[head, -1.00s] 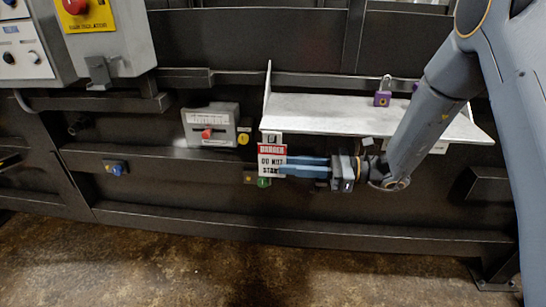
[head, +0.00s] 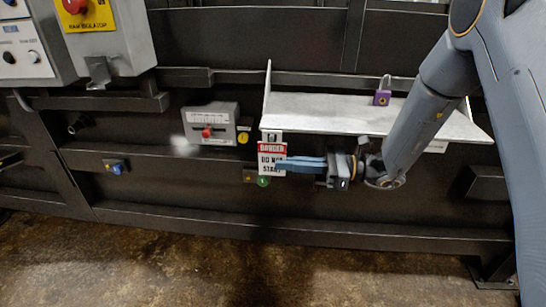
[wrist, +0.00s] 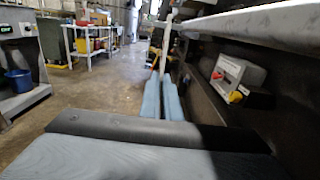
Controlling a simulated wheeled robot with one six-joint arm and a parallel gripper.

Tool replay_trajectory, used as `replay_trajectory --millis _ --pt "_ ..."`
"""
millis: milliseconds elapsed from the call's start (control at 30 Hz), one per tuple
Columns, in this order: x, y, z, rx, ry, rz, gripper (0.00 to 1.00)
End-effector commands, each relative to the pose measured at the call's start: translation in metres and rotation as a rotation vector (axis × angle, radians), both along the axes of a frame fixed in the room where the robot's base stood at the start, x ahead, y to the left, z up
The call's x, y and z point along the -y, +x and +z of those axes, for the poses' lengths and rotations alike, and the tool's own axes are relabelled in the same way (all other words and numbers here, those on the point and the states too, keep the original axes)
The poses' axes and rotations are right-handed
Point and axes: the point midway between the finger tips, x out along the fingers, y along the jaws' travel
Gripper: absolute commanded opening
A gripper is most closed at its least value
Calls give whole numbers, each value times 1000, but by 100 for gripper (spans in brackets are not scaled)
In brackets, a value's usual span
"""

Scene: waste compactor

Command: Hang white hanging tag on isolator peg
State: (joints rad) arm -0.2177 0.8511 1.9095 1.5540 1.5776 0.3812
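The white hanging tag (head: 271,148), with a red DANGER band and black DO NOT START lettering, hangs upright at the front left corner of the shelf in the head view. Whether it still touches a hook there I cannot tell. My gripper (head: 283,163) points left, its blue fingers over the tag's right part. In the wrist view, the fingers (wrist: 162,98) are close together with a thin white edge between them, so they look shut on the tag. The main isolator (head: 88,15), with red knob and yellow plate, is at upper left, a grey bracket (head: 98,72) below it. No peg shows clearly.
The pale metal shelf (head: 350,113) lies just above my gripper, with a purple padlock (head: 382,97) on it. A grey switch box (head: 210,125) with a red handle is left of the tag. A dark rail (head: 165,158) runs below. Open floor shows in front.

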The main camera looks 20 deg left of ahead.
Motion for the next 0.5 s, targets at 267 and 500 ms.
replay_trajectory --millis 267,500 --pt "0 0 6 0 0 0 0" --pt "0 0 10 1 0 0 0"
